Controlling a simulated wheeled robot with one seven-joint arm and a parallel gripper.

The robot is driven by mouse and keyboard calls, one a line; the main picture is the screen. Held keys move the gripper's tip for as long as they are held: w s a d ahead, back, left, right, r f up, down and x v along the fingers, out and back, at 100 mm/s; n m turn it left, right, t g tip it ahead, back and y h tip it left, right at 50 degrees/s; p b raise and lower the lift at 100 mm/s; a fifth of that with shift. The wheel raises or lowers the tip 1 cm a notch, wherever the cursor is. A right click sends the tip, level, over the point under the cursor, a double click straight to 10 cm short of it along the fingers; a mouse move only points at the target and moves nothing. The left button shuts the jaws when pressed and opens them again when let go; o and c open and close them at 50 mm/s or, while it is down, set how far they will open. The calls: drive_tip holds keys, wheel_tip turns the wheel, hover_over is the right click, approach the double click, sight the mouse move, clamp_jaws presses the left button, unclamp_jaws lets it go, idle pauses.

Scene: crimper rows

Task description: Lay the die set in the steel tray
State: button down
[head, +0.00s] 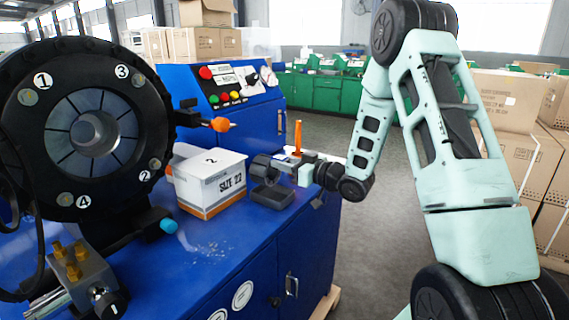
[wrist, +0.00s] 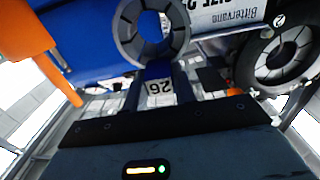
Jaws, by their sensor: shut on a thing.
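The die set is a dark grey segmented ring (head: 264,169). My gripper (head: 285,168) is shut on it and holds it upright over the right end of the blue bench. A low dark grey block or tray (head: 272,195) is on the bench just below the ring. I cannot tell whether it is the steel tray, or whether the ring touches it. No other steel tray can be made out clearly.
A white box marked SIZE 22 (head: 210,185) stands just left of the ring. The large black crimper head (head: 85,130) fills the left side. An orange handle (head: 298,137) rises behind my gripper. Bench surface (head: 215,245) in front is clear.

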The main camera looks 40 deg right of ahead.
drive_tip(key=shift+f+b, duration=1.6)
drive_tip(key=shift+f, duration=0.1)
drive_tip(key=c, duration=1.2)
unclamp_jaws()
drive_tip(key=shift+o, duration=0.8)
drive_tip(key=shift+f, duration=0.25)
drive_tip(key=b+v, duration=0.2)
drive_tip(key=v, duration=1.5)
drive_tip(key=shift+s+r, duration=0.2)
drive_tip(key=shift+d, duration=0.1)
